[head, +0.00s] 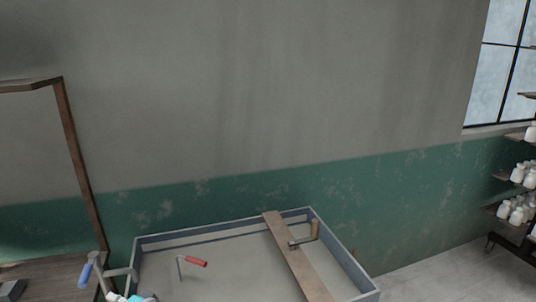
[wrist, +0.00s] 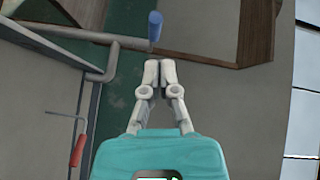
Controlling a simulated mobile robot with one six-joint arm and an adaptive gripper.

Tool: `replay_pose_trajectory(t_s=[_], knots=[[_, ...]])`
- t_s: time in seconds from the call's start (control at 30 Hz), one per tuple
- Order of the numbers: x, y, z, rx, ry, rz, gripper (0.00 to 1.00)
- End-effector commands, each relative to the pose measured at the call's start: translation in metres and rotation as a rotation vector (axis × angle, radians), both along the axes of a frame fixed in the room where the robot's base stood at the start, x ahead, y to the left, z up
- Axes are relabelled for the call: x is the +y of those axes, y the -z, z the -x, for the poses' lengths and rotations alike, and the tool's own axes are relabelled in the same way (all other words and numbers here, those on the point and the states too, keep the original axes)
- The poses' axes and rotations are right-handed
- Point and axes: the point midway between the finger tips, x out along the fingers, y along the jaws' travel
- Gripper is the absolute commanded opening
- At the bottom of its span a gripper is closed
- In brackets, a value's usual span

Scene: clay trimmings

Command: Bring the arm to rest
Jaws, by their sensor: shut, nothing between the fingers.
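My gripper (wrist: 160,66) is shut and empty, its two pale fingertips together in the wrist view. Its teal body fills the bottom middle there. In the head view only a white and teal part of my gripper (head: 116,297) shows at the bottom left edge, beside the tray. Nothing is held. The rest of my arm is out of view.
A grey-rimmed tray (head: 336,246) stands at bottom centre, with a plank (head: 296,262) across it. A red-handled tool (head: 195,262) is in the tray. A wooden frame (head: 72,135) stands left; shelves with white jars (head: 516,212) stand right. Floor (head: 440,275) right of the tray is clear.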

Motion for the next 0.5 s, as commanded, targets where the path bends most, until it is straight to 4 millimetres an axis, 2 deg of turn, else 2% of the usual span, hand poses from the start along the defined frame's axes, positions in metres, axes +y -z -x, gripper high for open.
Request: replay_pose_trajectory(t_s=[0.27, 0.5], knots=[[-0.037, 0.018, -0.036, -0.088, -0.023, 0.128, 0.0], [-0.089, 0.046, -0.073, -0.155, -0.051, 0.308, 0.0]])
